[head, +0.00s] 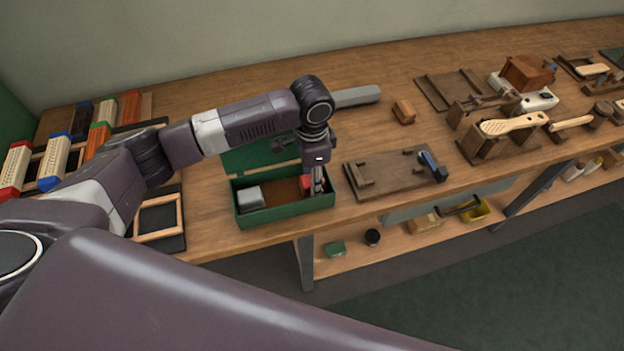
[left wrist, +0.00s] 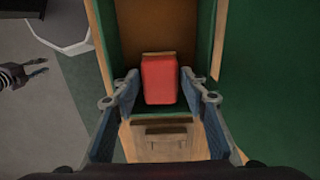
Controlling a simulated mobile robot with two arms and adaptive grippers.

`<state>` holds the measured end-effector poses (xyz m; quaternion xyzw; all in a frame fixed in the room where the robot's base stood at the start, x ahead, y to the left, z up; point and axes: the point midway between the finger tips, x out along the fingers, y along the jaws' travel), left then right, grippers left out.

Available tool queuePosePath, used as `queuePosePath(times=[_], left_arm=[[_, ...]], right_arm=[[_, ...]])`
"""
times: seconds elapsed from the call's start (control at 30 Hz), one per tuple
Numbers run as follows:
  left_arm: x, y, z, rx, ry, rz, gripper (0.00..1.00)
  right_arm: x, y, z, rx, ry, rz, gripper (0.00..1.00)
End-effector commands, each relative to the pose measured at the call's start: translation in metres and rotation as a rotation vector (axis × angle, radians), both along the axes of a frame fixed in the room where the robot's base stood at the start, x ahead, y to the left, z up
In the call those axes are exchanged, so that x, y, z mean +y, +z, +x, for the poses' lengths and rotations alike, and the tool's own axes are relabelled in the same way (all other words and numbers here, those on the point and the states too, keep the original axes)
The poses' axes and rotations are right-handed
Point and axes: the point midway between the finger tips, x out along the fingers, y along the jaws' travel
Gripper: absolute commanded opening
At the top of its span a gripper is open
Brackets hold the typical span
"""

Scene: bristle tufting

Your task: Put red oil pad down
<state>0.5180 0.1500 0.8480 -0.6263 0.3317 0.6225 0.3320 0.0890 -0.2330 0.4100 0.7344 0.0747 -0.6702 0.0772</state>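The red oil pad (left wrist: 160,80) is between the fingertips of my left gripper (left wrist: 160,85) in the left wrist view.
A grey block (head: 250,198) sits in the left part of the box. A wooden board fixture (head: 385,182) stands just right of it. A small wooden block (head: 403,111) and grey bar (head: 356,96) lie behind.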

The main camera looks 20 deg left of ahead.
Motion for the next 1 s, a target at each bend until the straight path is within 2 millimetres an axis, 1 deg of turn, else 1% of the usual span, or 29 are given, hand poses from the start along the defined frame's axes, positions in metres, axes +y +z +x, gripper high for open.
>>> queuePosePath(times=[0.3,0.4,0.5,0.6,0.7,1.0], left_arm=[[0.000,0.067,0.002,-0.006,0.000,-0.002,0.40],[0.000,0.085,0.001,-0.004,-0.001,-0.001,0.40],[0.000,0.099,0.000,-0.002,0.001,-0.001,0.40],[0.000,0.108,0.000,-0.001,0.001,0.001,0.40],[0.000,0.112,0.000,-0.001,0.000,-0.001,0.40],[0.000,0.112,0.000,0.000,0.000,0.000,0.40]], right_arm=[[-0.004,-0.007,0.001,-0.001,0.001,-0.004,0.27],[-0.004,-0.009,0.001,-0.001,0.001,-0.005,0.27],[-0.004,-0.010,0.001,-0.001,0.000,-0.005,0.27],[-0.004,-0.010,0.001,-0.001,0.000,-0.005,0.27],[-0.004,-0.010,0.001,-0.001,0.000,-0.005,0.27],[-0.004,-0.010,0.001,-0.001,0.000,-0.005,0.27]])
